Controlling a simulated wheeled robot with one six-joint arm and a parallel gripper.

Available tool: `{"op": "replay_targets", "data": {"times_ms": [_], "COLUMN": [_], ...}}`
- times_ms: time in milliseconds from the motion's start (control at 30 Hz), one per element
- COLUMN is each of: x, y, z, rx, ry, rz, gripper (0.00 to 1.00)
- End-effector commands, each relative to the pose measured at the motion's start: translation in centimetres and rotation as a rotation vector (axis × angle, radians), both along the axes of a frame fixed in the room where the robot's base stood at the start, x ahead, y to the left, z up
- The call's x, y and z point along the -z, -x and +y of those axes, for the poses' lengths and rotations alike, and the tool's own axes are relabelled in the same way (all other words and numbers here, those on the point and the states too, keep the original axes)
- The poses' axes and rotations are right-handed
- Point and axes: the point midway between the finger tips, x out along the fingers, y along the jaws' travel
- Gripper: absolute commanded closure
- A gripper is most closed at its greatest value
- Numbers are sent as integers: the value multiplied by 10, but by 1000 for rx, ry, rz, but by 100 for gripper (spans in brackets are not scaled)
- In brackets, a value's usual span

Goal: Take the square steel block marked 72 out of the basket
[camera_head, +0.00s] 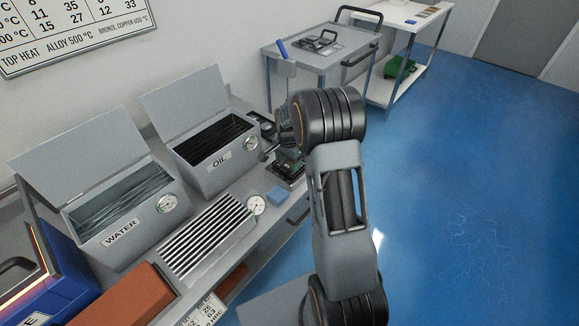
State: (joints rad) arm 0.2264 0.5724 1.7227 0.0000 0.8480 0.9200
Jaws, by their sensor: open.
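A small dark basket (298,172) sits near the bench's front edge, right of the oil tank, with small greenish and dark things in it. I cannot make out a square steel block or a 72 mark at this size. My gripper (284,144) is at the basket's back-left side, apparently above it, partly hidden by my own wrist. It is open, and I see nothing held. My arm hides part of the area right of the basket.
The oil tank (212,171) and water tank (126,222) stand with raised lids on the left. A grey cart (322,62) stands behind; blue floor is clear on the right.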

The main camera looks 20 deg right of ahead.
Motion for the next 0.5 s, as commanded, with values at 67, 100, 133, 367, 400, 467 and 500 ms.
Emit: {"op": "replay_targets", "data": {"times_ms": [67,100,133,367,400,467,500], "x": [6,7,7,6,6,6,6], "y": [0,0,0,0,0,0,0], "z": [0,0,0,0,0,0,0], "rx": [0,0,0,0,0,0,0], "ry": [0,0,0,0,0,0,0], "rz": [-1,-1,-1,-1,-1,-1,-1], "gripper": [38,38,38,47,51,56,60]}}
